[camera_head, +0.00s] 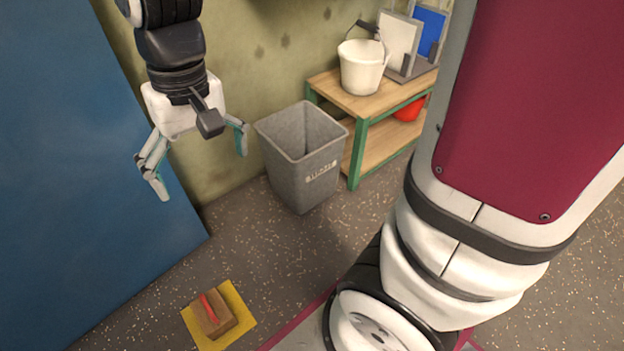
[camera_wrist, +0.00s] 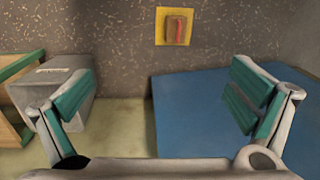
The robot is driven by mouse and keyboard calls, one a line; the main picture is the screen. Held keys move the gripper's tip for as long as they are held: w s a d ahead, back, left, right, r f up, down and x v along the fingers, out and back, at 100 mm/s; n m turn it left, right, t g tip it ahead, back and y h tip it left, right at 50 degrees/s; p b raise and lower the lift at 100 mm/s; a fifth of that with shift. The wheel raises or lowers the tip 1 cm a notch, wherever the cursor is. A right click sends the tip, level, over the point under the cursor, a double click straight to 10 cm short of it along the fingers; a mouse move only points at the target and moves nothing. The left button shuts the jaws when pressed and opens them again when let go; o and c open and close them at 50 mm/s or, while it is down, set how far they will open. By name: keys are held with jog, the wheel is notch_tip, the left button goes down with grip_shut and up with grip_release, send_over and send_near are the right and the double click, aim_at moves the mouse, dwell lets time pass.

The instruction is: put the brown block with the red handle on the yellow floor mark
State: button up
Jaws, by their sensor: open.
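The brown block (camera_head: 211,313) with its red handle (camera_head: 209,308) rests on the yellow floor mark (camera_head: 238,301), with yellow showing around it. In the wrist view the block (camera_wrist: 174,31) also lies within the yellow square (camera_wrist: 160,27), its red handle (camera_wrist: 181,27) on top. My gripper (camera_head: 200,165) is open and empty, well above the floor, between the blue panel and the grey bin. Its two fingers are spread wide in the wrist view (camera_wrist: 158,105), with nothing between them.
A grey bin (camera_head: 290,150) stands beside the wall. A wooden shelf bench (camera_head: 375,97) with green legs holds a white bucket (camera_head: 361,70); a red item (camera_head: 409,109) sits on its lower level. A large blue panel (camera_head: 80,170) fills the left. The speckled floor around the mark is clear.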

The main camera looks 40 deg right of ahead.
jog(key=s+d+r, duration=0.2)
jog(key=s+d, duration=0.1)
jog(key=s, duration=0.7)
jog(key=s+d+r+h, duration=0.1)
jog(key=s+d+r, duration=0.2)
jog(key=s, duration=0.8)
jog(key=shift+d+r+m, duration=0.2)
jog(key=shift+d+m, duration=0.1)
jog(key=shift+d, duration=0.5)
notch_tip(320, 180, up, 36)
jog(key=t+p, duration=0.4)
jog(key=p, duration=3)
jog(key=shift+d, duration=0.15)
